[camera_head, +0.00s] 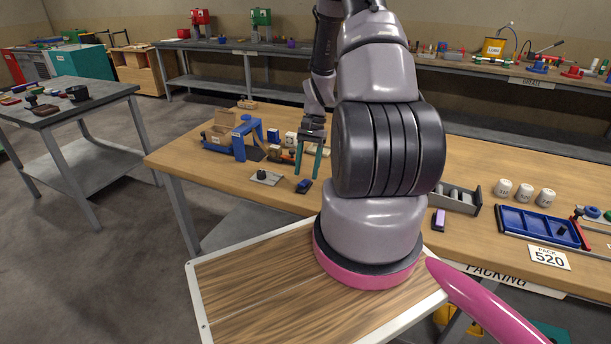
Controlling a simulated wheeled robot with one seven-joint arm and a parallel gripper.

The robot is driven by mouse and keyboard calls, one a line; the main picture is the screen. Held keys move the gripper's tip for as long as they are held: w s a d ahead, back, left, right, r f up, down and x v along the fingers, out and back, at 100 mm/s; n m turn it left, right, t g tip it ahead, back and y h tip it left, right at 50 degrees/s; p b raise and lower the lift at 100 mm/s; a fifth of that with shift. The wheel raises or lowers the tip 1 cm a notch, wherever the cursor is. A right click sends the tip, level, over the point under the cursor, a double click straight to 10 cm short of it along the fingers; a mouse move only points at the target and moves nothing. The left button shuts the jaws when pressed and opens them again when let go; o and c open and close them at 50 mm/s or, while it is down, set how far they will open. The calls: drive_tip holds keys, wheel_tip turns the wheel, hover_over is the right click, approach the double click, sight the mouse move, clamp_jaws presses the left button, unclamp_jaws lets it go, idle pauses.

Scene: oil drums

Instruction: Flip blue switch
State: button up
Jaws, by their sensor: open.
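A small blue item with a dark body (304,186), which looks like the blue switch, sits on the wooden packing table (200,158). It is too small to tell which way it is set. My gripper (307,176) hangs over the table with its two teal fingers pointing down, apart and empty. The fingertips appear just above and around the blue item in the picture; I cannot tell whether they touch it. My arm hides the table to the right of the gripper.
A light plate with a black knob (266,177) lies just left of the blue item. A blue tape dispenser (240,138) and small boxes stand behind. A grey bin (458,198), white jars (524,191) and a blue tray (538,226) are to the right.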

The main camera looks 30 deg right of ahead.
sight(304, 182)
drive_tip(key=shift+x, duration=1.15)
clamp_jaws()
drive_tip(key=shift+a, duration=0.1)
drive_tip(key=shift+s+a+r+t+h, duration=0.1)
drive_tip(key=shift+a+t+h, duration=0.05)
drive_tip(key=shift+t+h, duration=0.4)
drive_tip(key=shift+s+a+r+t+h, duration=0.1)
drive_tip(key=shift+a+t+h, duration=0.05)
drive_tip(key=shift+t+h, duration=0.4)
drive_tip(key=shift+s+a+f+t+h, duration=0.1)
drive_tip(key=shift+t+h, duration=0.25)
drive_tip(key=shift+h, duration=0.25)
drive_tip(key=shift+s+t+h, duration=0.1)
drive_tip(key=shift+t+h, duration=0.25)
drive_tip(key=shift+h, duration=0.25)
